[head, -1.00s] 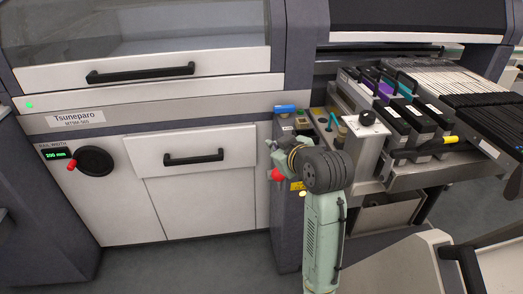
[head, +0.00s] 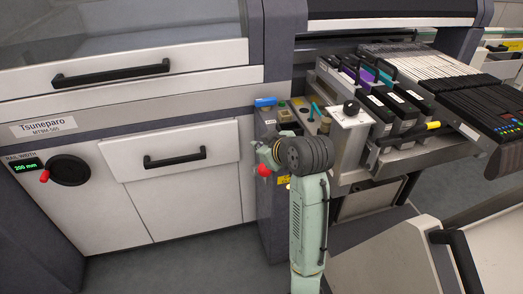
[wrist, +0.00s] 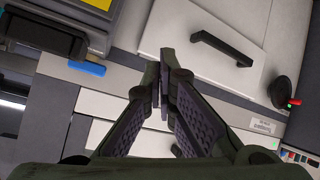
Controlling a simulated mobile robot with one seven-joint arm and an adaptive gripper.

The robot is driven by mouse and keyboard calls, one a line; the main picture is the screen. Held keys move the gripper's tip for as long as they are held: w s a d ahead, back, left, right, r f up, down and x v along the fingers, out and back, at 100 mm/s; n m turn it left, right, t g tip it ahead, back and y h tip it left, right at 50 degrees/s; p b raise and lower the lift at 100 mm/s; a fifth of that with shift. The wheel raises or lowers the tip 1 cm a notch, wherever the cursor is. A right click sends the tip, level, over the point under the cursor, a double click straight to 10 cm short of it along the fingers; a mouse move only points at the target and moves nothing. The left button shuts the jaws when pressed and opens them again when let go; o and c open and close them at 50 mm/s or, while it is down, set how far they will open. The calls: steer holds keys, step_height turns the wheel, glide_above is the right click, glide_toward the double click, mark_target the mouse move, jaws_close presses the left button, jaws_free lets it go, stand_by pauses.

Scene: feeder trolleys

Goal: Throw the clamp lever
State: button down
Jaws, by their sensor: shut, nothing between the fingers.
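A blue lever handle (head: 265,102) lies across the top of the narrow control post beside the white cabinet. In the wrist view the blue handle (wrist: 88,68) is left of my gripper, apart from it. My gripper (wrist: 163,92) is shut and empty, its dark fingers together over the white cabinet front. In the head view my wrist stands over the post below the blue handle, and my fingers are largely hidden. A black bar with a yellow end (head: 433,125) sits at the front of the feeder bank. I cannot tell for certain which is the clamp lever.
A red button (head: 264,170) is beside my wrist on the post. Black drawer handles (head: 175,158) and a rail width crank (head: 69,170) are to the left.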

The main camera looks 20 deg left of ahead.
mark_target(260, 170)
steer(key=shift+w+a+f+p, duration=0.35)
steer(key=shift+w+f, duration=0.25)
steer(key=shift+f, duration=0.55)
steer(key=shift+w+a+f+p, duration=0.35)
steer(key=shift+w+f, duration=0.3)
steer(key=shift+f, duration=0.45)
steer(key=shift+w+a+f+p, duration=0.25)
steer(key=shift+w+f+p, duration=0.3)
steer(key=shift+f, duration=0.6)
steer(key=shift+w+f+b, duration=0.1)
steer(key=shift+f+b, duration=0.05)
steer(key=shift+b, duration=0.15)
